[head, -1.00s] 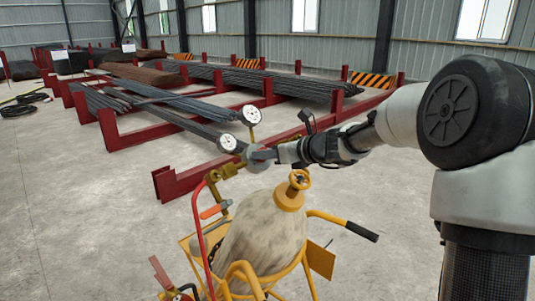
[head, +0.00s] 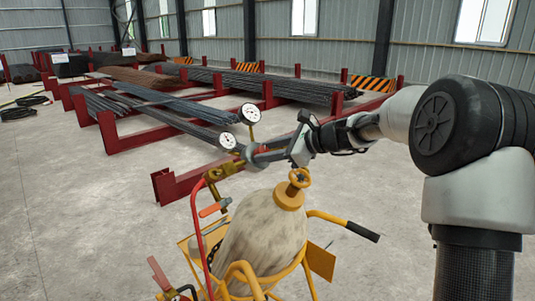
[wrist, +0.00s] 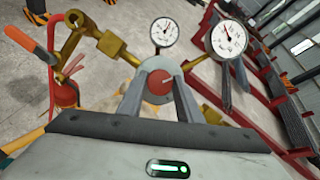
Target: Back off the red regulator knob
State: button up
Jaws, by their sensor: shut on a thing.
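The red regulator knob (wrist: 158,86) shows in the wrist view as a round red face with a pale mark and a grey rim. It faces my camera between my fingers. My gripper (wrist: 160,82) is shut on it, one finger on each side. In the head view my gripper (head: 250,155) reaches in from the right and mostly hides the knob. The brass regulator (wrist: 112,45) carries two white dial gauges, a smaller one (wrist: 164,32) above the knob and a larger one (wrist: 229,38) to its right.
A red hose (head: 195,215) and a torch with an orange handle (wrist: 18,36) are close by. Red racks with rebar (head: 165,185) stand behind.

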jog(key=n+g, duration=0.1)
jog(key=n, duration=0.3)
jog(key=shift+w, duration=0.1)
jog(key=n+g, duration=0.1)
jog(key=n, duration=0.1)
jog(key=n+p, duration=0.1)
jog(key=n, duration=0.2)
jog(key=shift+r+g, duration=0.15)
jog(key=shift+g, duration=0.25)
jog(key=n+h, duration=0.1)
jog(key=n, duration=0.2)
jog(key=n+g+p, duration=0.1)
jog(key=n, duration=0.3)
jog(key=shift+w+r+g+h, duration=0.1)
jog(key=shift+g+h, duration=0.2)
jog(key=shift+h, duration=0.1)
jog(key=n+h, duration=0.1)
jog(key=n, duration=0.2)
jog(key=shift+a+n+p, duration=0.1)
jog(key=shift+n+p, duration=0.2)
jog(key=shift+n, duration=0.1)
jog(key=n+h, duration=0.1)
jog(key=n, duration=0.2)
jog(key=n+h+b, duration=0.1)
jog(key=n, duration=0.2)
jog(key=shift+a+b, duration=0.1)
jog(key=shift+b, duration=0.2)
jog(key=shift+n+t+h+b, duration=0.55)
jog(key=shift+n+b, duration=0.3)
jog(key=shift+n, duration=0.95)
